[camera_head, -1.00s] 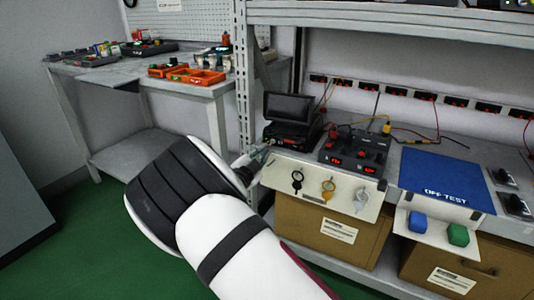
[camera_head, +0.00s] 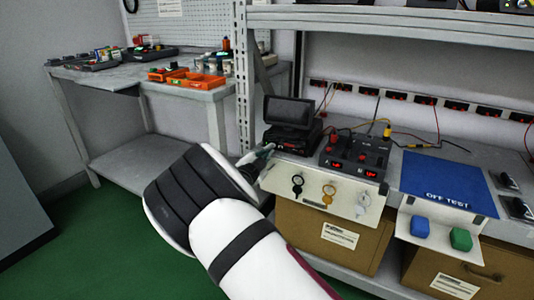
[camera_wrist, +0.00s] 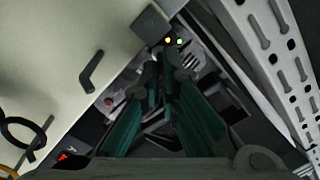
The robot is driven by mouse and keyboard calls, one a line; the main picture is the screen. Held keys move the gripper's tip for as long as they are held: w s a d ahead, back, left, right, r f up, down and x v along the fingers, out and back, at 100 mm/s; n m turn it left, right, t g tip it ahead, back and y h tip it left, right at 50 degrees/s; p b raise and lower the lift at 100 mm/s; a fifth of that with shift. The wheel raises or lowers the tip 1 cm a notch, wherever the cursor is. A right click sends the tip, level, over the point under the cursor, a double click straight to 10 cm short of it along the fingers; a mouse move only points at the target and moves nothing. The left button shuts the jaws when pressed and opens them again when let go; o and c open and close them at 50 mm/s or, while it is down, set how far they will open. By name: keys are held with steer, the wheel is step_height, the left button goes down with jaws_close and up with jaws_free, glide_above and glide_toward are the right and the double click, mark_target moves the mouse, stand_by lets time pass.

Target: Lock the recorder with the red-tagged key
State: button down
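The recorder (camera_head: 290,138) is a black box under a small dark monitor (camera_head: 290,111), at the left end of the shelf bench. My gripper (camera_head: 268,150) reaches the front left of the recorder. In the wrist view its green fingers (camera_wrist: 161,72) come close together at the tips in front of the recorder's dark face. A small dark red piece (camera_wrist: 137,92) shows beside the left fingertip and looks like the red tag. The key itself is mostly hidden by the fingers. The left hook (camera_wrist: 93,72) on the key panel (camera_head: 315,180) is empty.
Black (camera_head: 297,184), orange (camera_head: 328,192) and grey (camera_head: 363,204) tagged keys hang on the panel. A power supply (camera_head: 355,155) stands right of the recorder, then a blue mat (camera_head: 448,182). The perforated rack post (camera_wrist: 275,70) is close on my gripper's right.

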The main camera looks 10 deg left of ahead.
steer(key=n+p, duration=0.5)
steer(key=n, duration=0.5)
steer(key=shift+a, duration=0.2)
stand_by(0.7)
steer(key=c, duration=2.1)
jaws_free()
steer(key=v, duration=1.2)
